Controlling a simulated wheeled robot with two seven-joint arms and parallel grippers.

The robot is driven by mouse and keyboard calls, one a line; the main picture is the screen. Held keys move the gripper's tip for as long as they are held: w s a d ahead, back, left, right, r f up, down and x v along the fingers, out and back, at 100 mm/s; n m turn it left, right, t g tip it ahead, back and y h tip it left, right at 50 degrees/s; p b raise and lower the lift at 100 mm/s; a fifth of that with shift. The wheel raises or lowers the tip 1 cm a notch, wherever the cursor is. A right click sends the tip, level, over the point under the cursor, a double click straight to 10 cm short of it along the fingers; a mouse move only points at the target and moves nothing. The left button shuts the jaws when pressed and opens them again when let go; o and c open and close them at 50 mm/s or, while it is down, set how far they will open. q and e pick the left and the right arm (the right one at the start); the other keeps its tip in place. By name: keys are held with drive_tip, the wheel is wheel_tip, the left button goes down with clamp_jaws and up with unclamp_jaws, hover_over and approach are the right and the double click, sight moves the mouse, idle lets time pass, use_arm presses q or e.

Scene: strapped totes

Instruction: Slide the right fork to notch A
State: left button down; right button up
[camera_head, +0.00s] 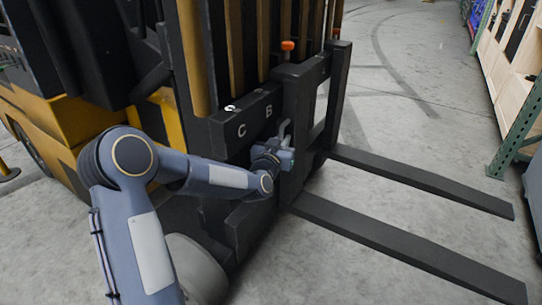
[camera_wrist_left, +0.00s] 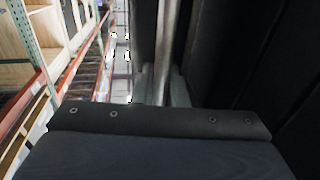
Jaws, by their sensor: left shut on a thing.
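The near fork (camera_head: 410,249), which I take as the right fork, points out to the lower right from the forklift's dark carriage. Its upright shank (camera_head: 296,95) stands just right of the letter B, with an orange knob (camera_head: 287,45) on top. My left gripper (camera_head: 285,158) is at this shank, shut on a grey bar that looks like the fork's handle. The bar (camera_wrist_left: 168,50) runs up between the fingers in the left wrist view. The letters B (camera_head: 269,112) and C (camera_head: 241,130) show on the carriage bar; no letter A can be seen. My right gripper is out of view.
The far fork (camera_head: 430,183) lies parallel beyond the near one, with its own orange knob (camera_head: 336,33). The yellow and black forklift body (camera_head: 60,120) fills the left. Racking with wooden crates (camera_head: 515,80) stands at the right. The concrete floor (camera_head: 410,110) behind the forks is clear.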

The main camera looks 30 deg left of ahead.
use_arm(q)
drive_tip(key=shift+w+d, duration=0.2)
drive_tip(key=shift+d, duration=0.05)
drive_tip(key=c, duration=1.5)
unclamp_jaws()
drive_tip(key=shift+s, duration=0.1)
drive_tip(key=shift+c, duration=0.2)
drive_tip(key=s+p, duration=0.1)
drive_tip(key=s, duration=0.6)
drive_tip(key=shift+s+d, duration=0.4)
drive_tip(key=shift+d, duration=0.05)
